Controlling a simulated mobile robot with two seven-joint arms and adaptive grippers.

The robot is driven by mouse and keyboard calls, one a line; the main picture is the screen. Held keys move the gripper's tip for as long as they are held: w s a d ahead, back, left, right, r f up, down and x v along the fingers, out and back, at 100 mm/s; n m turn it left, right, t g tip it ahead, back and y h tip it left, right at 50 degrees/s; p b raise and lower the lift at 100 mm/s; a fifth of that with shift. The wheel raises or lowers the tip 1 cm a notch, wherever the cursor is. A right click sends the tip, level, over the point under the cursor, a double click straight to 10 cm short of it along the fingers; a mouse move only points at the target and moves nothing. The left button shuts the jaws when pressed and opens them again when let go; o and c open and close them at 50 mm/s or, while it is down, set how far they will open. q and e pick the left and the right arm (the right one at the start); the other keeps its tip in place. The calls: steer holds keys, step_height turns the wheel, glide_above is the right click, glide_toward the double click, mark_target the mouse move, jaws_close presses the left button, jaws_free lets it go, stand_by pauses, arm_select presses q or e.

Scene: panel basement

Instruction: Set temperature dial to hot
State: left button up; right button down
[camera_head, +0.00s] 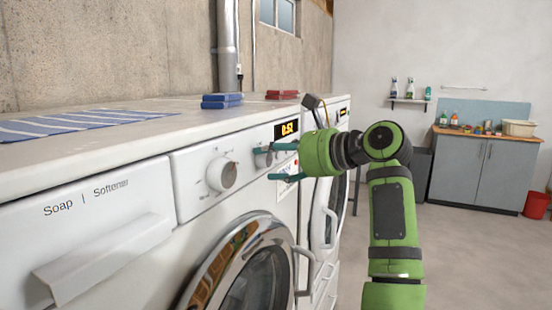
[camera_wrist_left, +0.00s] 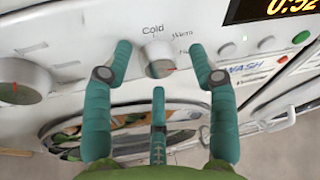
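The temperature dial (camera_wrist_left: 159,58) is a small white knob on the washer's front panel. In the left wrist view it has the label Cold above it, Warm to its upper right and a partly hidden label at its right. A red mark shows at its lower right. In the head view the small knob (camera_head: 262,158) is beside my fingertips. My left gripper (camera_head: 273,162) is open in front of the panel. In the left wrist view its teal fingers (camera_wrist_left: 161,50) stand on both sides of the dial, with visible gaps. My right gripper is not in view.
A larger white knob (camera_head: 221,174) is left of the small one. A lit display (camera_head: 286,130) and a WASH label (camera_wrist_left: 245,71) are to the right. Below is the round washer door (camera_head: 250,275). Blue and red folded cloths (camera_head: 222,101) lie on the counter above.

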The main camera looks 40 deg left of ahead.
arm_select(q)
steer(key=v, duration=1.2)
steer(key=shift+f, duration=0.1)
